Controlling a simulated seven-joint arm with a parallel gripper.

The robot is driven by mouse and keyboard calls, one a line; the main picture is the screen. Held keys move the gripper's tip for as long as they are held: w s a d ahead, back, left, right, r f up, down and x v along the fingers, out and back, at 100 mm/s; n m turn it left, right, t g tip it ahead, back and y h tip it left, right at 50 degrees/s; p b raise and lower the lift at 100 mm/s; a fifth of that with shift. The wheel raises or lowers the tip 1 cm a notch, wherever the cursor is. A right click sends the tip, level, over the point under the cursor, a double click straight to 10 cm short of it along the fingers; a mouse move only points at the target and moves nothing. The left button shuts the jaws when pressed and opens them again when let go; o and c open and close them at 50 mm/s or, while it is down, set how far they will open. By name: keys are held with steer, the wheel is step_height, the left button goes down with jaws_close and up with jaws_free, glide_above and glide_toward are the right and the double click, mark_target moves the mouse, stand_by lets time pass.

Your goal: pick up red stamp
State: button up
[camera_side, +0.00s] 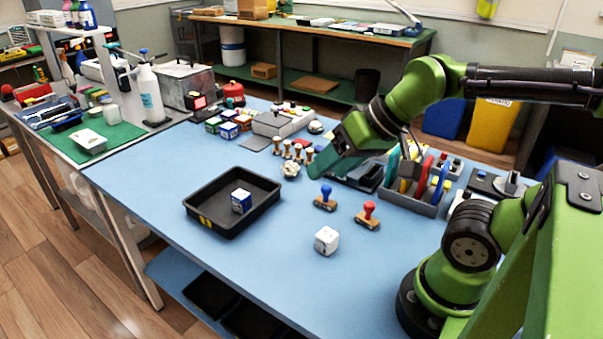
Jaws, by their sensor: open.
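The red stamp (368,215) stands upright on the blue table, with a red knob handle on a wooden base. A similar blue stamp (325,198) stands to its left and slightly farther back. My gripper (322,168) is behind and left of the red stamp, above the table and apart from both stamps. It is open; its fingers are small in this view and I see nothing held in it.
A black tray (208,223) with a small blue-and-white box (241,201) is at the left. A grey organizer (408,202) with tools stands behind right. Several wooden-handled stamps (297,152) stand near my gripper.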

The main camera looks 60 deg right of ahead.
steer(key=o, duration=0.5)
steer(key=shift+c, duration=0.2)
